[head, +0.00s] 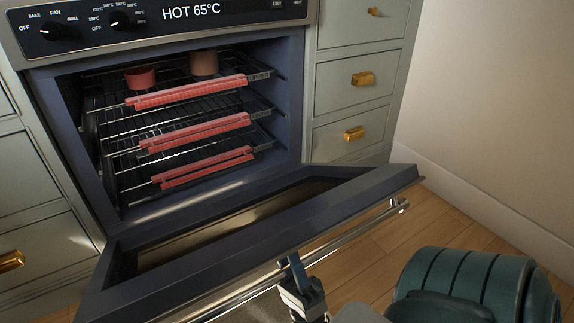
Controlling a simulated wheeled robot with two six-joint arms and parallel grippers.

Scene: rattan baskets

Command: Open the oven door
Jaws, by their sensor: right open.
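The oven door (340,203) is hinged at the bottom and stands well open, folded down and outward from the oven (294,110). Its long metal handle (365,223) runs along the outer side of the door. My right gripper (294,268) is open at the handle, near the middle of the door's outer edge. One finger shows against the bar; whether it touches is unclear, and the other finger is hard to make out. My left gripper is not in view.
Inside the oven are wire racks with red front guards (195,132) and two small cups, one red (140,78) and one brownish (204,64). Drawers (352,95) with brass handles flank the oven. Wooden floor (440,228) is clear right of the door, up to a wall.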

